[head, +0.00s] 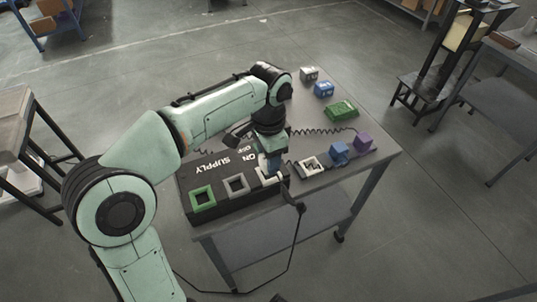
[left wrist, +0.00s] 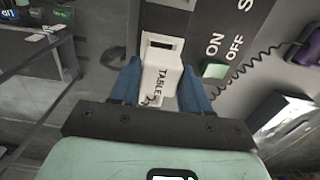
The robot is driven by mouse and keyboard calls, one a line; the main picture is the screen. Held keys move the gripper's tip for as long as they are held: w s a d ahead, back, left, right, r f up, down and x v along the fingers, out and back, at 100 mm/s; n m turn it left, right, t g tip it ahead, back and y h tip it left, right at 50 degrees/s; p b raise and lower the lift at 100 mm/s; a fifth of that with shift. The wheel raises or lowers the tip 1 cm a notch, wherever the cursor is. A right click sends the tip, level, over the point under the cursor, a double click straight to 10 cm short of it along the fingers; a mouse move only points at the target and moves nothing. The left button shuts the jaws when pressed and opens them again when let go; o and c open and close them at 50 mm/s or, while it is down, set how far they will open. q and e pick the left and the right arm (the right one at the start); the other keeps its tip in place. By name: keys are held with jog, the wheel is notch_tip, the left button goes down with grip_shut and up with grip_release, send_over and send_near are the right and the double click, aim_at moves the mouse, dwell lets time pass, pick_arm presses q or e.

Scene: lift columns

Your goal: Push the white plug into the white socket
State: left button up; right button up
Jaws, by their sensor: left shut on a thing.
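My left gripper (head: 271,172) points down over the front right end of the black supply box, at the white socket (head: 266,178). In the left wrist view my left gripper (left wrist: 160,92) has its blue fingers on both sides of the white plug (left wrist: 167,86), which is marked "TABLE", and is shut on it. The white socket (left wrist: 163,42) shows as a white frame with a dark opening just beyond the plug. The plug's front end is at the socket's near side; how deep it sits, if at all, I cannot tell. My right gripper is not in view.
The black supply box (head: 222,182) also carries a green socket (head: 202,199) and a grey socket (head: 236,184). A green block (head: 341,110) lies farther back.

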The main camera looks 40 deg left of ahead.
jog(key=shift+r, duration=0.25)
pick_arm(q)
jog(key=shift+f+b, duration=0.3)
jog(key=shift+f, duration=0.7)
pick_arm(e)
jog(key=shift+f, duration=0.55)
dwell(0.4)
pick_arm(q)
jog(key=o, duration=1.3)
jog(key=shift+c, duration=0.2)
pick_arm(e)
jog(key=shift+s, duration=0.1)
pick_arm(q)
notch_tip(320, 180, up, 5)
jog(key=p, duration=0.5)
jog(key=shift+r+p, duration=1.05)
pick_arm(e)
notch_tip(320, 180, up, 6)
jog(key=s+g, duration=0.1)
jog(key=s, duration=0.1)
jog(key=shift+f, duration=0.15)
